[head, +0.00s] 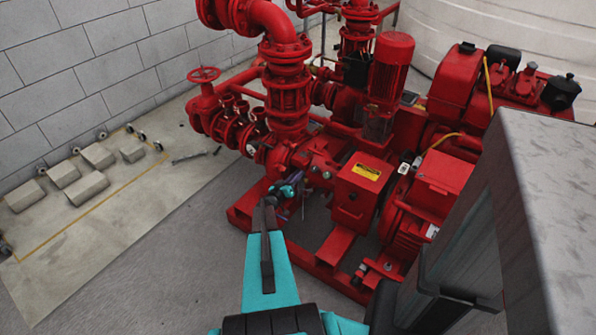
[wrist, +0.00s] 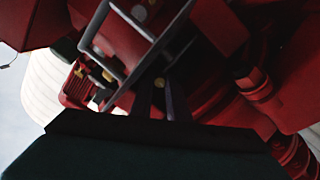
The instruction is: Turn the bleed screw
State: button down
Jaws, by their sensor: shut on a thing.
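The bleed screw (wrist: 160,82) shows in the wrist view as a small brass-coloured round head between the tips of two dark fingers. My gripper (wrist: 162,92) is shut on it, with the fingers reaching up from the dark wrist body. In the head view my gripper (head: 297,183) is at the front of the red pump casing (head: 292,158), low on the pumpset. The screw is too small and too covered to make out in the head view. The angle of the screw cannot be told.
A grey bar frame (wrist: 122,77) crosses close above the fingers in the wrist view. A red box with a yellow label (head: 363,187) stands right of my gripper. Red valves and pipes (head: 290,90) rise behind. Open floor (head: 150,260) lies to the left.

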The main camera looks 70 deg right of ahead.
jog(key=shift+w+d+r+n+p, duration=0.1)
jog(key=shift+n+p, duration=1)
jog(key=shift+w+r+n+p, duration=0.1)
jog(key=shift+n+p, duration=0.95)
jog(key=shift+n, duration=0.05)
jog(key=shift+f, duration=0.1)
jog(key=c, duration=2)
grip_release()
jog(key=shift+s, duration=0.1)
jog(key=shift+f, duration=0.1)
jog(key=b+v, duration=0.1)
jog(key=v, duration=1.3)
jog(key=shift+s, duration=0.1)
